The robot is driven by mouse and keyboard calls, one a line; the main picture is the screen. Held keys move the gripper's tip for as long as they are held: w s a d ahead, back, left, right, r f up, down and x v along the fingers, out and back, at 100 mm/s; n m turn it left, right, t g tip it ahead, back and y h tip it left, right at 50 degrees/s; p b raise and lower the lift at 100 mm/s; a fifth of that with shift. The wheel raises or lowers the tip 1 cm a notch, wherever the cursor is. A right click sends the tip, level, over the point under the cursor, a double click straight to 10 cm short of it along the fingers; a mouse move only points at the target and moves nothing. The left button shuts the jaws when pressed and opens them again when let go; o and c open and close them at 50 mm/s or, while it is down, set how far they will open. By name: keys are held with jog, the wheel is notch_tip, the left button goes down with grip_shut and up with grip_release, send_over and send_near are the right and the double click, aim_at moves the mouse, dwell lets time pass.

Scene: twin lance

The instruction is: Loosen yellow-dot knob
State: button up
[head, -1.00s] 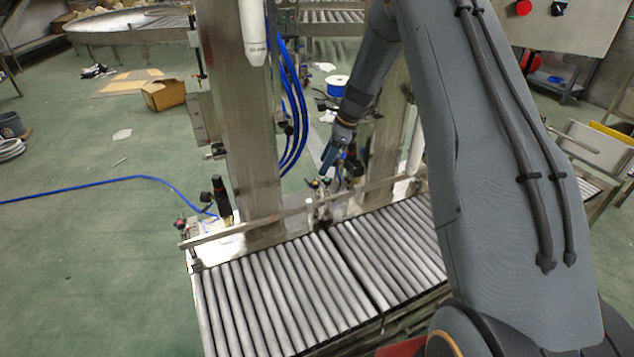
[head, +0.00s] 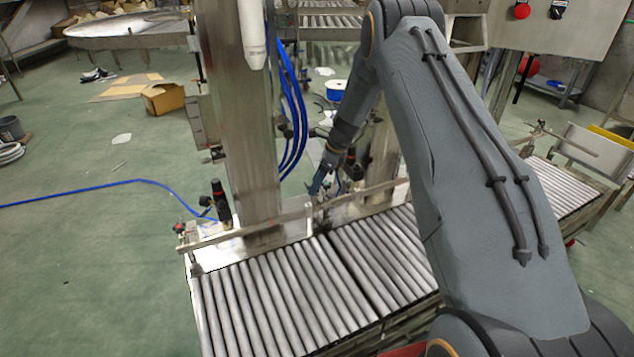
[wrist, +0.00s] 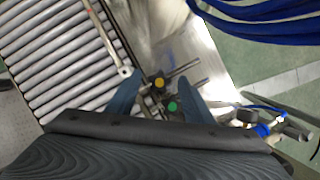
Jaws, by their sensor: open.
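The yellow-dot knob (wrist: 159,83) is a dark knob with a yellow centre, between my finger tips in the wrist view. A dark knob with a green dot (wrist: 172,106) sits just below and right of it, also between the fingers. My gripper (wrist: 164,88) is open, with one blue-grey finger on each side of the knobs; I cannot tell whether either finger touches. In the head view my gripper (head: 321,180) is small, low beside the steel column, and the knobs cannot be made out there.
Metal rods (wrist: 184,68) extend right from the knobs. A roller conveyor (head: 290,295) lies in front, with a rail (head: 245,230) along its far side. Blue hoses (head: 293,110) hang by the steel column (head: 240,130). Blue-collared fittings (wrist: 262,130) stand right of my gripper.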

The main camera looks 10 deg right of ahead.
jog(key=c, duration=1)
jog(key=shift+c, duration=0.2)
